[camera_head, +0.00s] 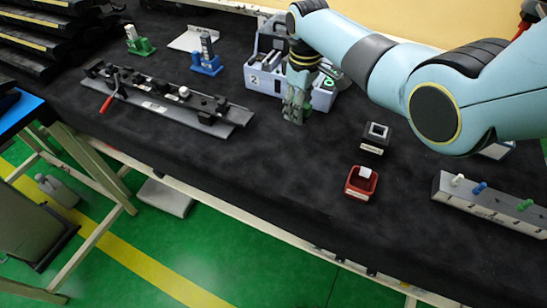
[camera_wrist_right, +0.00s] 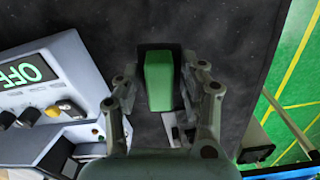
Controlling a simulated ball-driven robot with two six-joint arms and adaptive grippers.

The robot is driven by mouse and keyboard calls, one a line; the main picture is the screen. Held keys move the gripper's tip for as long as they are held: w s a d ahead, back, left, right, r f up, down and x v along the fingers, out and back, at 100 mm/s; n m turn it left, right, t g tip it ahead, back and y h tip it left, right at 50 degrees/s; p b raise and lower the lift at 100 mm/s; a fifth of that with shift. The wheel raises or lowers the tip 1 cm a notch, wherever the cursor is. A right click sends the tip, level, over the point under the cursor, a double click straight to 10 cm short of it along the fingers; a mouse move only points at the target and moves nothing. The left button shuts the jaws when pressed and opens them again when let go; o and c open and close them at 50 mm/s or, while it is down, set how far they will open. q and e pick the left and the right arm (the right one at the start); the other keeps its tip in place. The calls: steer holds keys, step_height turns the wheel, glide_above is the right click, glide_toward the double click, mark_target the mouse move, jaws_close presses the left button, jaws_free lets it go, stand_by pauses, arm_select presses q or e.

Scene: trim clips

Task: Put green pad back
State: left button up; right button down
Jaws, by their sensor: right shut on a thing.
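The green pad (camera_wrist_right: 158,82) shows in the right wrist view as a green block between the two fingers of my right gripper (camera_wrist_right: 165,100). The gripper is shut on it, and the dark table top lies beyond. In the head view my right gripper (camera_head: 295,108) points down over the black table, just in front of the grey-white device. There the pad is hard to tell from the fingers. I cannot tell whether the pad touches the table. My left gripper is not in view.
The grey-white device (camera_head: 262,80) stands close by; its OFF display (camera_wrist_right: 32,72) shows in the wrist view. A long clip fixture (camera_head: 160,104), green stand (camera_head: 139,46) and blue stand (camera_head: 206,65) are left. Black (camera_head: 374,147) and red (camera_head: 357,194) holders and a peg block (camera_head: 485,204) are right.

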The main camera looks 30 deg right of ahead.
steer(key=r+m, duration=0.1)
steer(key=m, duration=0.1)
steer(key=r+m, duration=0.1)
steer(key=m, duration=0.2)
steer(key=w+r+m, duration=0.1)
steer(key=r+m, duration=0.1)
steer(key=shift+a, duration=0.35)
steer(key=s+a+r+m, duration=0.2)
steer(key=s+a+m, duration=0.3)
steer(key=s+m, duration=0.8)
glide_toward(262, 177)
steer(key=shift+s+d+f+m, duration=0.4)
steer(key=shift+s+d+f, duration=0.25)
steer(key=shift+s+f, duration=0.2)
steer(key=shift+w+a+f+b, duration=0.35)
steer(key=shift+w+f+b, duration=0.15)
steer(key=shift+f+b, duration=0.1)
steer(key=shift+w+a+f, duration=0.15)
steer(key=shift+w+a, duration=0.05)
steer(key=shift+w, duration=0.05)
steer(key=shift+w+f+b, duration=0.1)
steer(key=shift+b, duration=0.2)
step_height(262, 177, down, 4)
steer(key=b, duration=0.5)
steer(key=shift+a, duration=0.1)
